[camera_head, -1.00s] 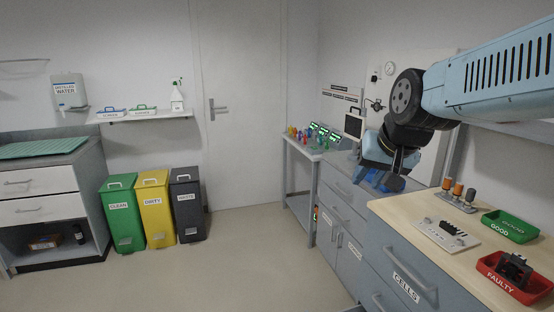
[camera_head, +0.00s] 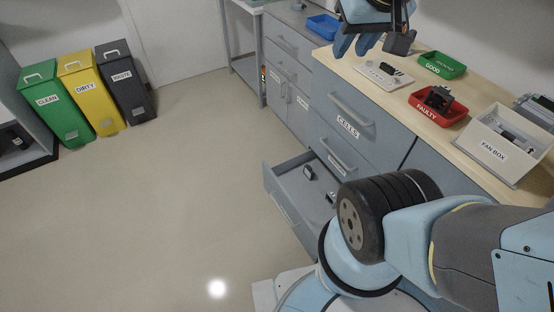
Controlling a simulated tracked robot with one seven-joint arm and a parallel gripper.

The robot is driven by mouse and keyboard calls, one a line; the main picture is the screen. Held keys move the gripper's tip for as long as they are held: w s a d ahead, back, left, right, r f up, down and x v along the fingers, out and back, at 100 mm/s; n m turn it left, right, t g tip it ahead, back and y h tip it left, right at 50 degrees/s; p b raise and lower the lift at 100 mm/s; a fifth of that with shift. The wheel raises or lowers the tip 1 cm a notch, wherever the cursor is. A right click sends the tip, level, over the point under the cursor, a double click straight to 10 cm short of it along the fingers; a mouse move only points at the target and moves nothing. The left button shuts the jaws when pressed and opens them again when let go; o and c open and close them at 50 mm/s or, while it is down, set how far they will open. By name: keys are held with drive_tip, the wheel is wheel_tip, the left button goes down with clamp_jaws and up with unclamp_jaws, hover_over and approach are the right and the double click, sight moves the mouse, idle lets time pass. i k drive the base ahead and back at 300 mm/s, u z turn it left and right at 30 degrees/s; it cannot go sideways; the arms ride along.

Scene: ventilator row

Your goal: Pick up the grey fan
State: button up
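My gripper (camera_head: 356,44) is at the top of the view, above the front edge of the counter. The white box labelled FAN BOX (camera_head: 487,150) stands at the right end of the counter. Small grey and dark parts (camera_head: 516,137) lie in it; they are too small to tell whether one is the grey fan. The gripper is well to the left of this box. A black part (camera_head: 438,97) sits in the red FAULTY tray (camera_head: 427,112).
A green GOOD tray (camera_head: 444,70) and a white plate with dark parts (camera_head: 384,75) lie on the counter (camera_head: 345,61). A blue tray (camera_head: 323,27) is farther back. Below, an open drawer (camera_head: 283,187) holds small parts and juts into the floor space. The floor at left is clear.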

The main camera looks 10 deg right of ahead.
sight(330, 197)
drive_tip(key=k, duration=1.2)
drive_tip(key=z, duration=0.2)
drive_tip(key=i, duration=0.65)
drive_tip(key=z, duration=0.25)
